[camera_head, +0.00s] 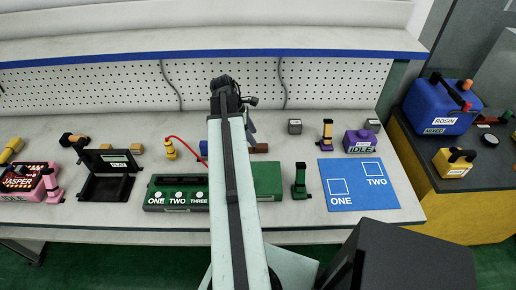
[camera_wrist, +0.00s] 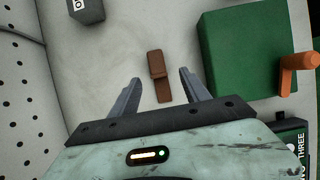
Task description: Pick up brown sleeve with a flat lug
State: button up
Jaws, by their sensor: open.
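The brown sleeve with a flat lug (camera_wrist: 156,66) lies on the pale worktop in the wrist view, its lug pointing down toward my gripper. In the head view a brown piece, likely the same sleeve (camera_head: 261,148), shows just right of my arm. My gripper (camera_wrist: 159,76) is open and empty, with one grey finger on each side of the sleeve as seen from the wrist. The height of the fingers above the sleeve cannot be told. In the head view my arm hides most of the gripper, and one grey finger shows.
A green block (camera_wrist: 242,52) stands right of the sleeve in the wrist view, with an orange handle (camera_wrist: 298,66) beside it. A grey block (camera_wrist: 88,10) lies at the upper left. A pegboard (camera_head: 330,80) closes the back. A blue mat (camera_head: 355,190) lies to the right.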

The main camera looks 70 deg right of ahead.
aim_at(259, 145)
jog(key=b+x, duration=0.6)
jog(key=x, duration=0.2)
jog(key=shift+w+d+b, duration=0.15)
jog(key=shift+w+b, duration=0.05)
jog(key=shift+b, duration=0.15)
jog(key=shift+r, duration=0.2)
grip_shut()
